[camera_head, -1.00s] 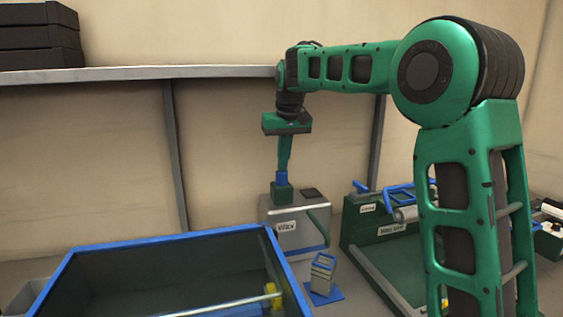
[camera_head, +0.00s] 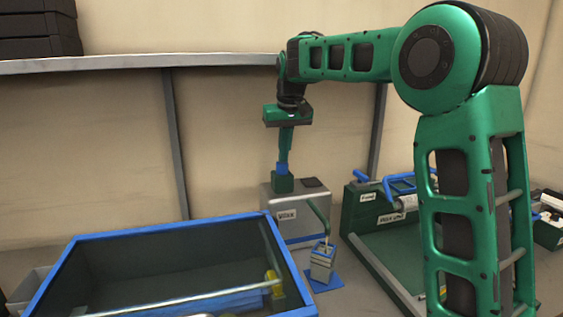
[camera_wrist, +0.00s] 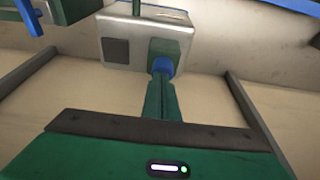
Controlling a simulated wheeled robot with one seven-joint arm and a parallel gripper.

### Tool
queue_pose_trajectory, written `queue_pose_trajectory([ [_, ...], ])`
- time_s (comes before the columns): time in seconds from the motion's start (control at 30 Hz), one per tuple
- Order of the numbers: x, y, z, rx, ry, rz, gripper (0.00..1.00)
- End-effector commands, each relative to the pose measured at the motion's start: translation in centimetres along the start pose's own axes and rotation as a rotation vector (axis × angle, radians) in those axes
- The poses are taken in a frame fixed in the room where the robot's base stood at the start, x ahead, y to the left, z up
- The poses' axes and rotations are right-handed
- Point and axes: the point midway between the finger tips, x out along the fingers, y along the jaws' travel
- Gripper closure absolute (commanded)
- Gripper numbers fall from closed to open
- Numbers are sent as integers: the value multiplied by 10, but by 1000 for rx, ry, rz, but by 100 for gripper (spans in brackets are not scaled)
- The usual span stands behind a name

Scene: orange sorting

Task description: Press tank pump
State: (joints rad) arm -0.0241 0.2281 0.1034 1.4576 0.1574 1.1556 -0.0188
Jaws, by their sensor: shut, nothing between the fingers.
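A grey box-shaped tank (camera_head: 292,204) with a label that seems to read WAX stands against the back wall. Its pump has a green base (camera_head: 283,184) and a blue top (camera_head: 282,168). My gripper (camera_head: 284,158) points straight down, shut and empty, its tips against the blue pump top. In the wrist view, the closed fingers (camera_wrist: 161,88) meet the blue top (camera_wrist: 163,65); the exact contact is partly hidden. A green spout (camera_head: 320,212) bends from the tank over a small grey cup (camera_head: 322,264) on a blue pad. A thin pale line shows between spout and cup.
A large blue-rimmed bin (camera_head: 160,230) fills the front left. A green machine (camera_head: 368,215) with blue handles stands right of the tank, partly behind my arm. A shelf (camera_head: 140,65) with black boxes (camera_head: 38,28) runs along the wall.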

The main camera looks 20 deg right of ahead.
Motion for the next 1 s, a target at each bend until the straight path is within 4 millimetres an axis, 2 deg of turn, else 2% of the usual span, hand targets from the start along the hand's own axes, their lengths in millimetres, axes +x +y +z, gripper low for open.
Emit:
queue_pose_trajectory([
  [0.07, -17, 1, -6, 2, 8, 0, 100],
  [0.3, -69, 0, -6, 0, 10, -1, 100],
  [0.5, -100, 2, -6, 2, 9, 0, 100],
  [0.7, -113, 3, -5, 3, 9, 0, 100],
  [1.0, -115, 3, -5, 3, 9, 0, 100],
])
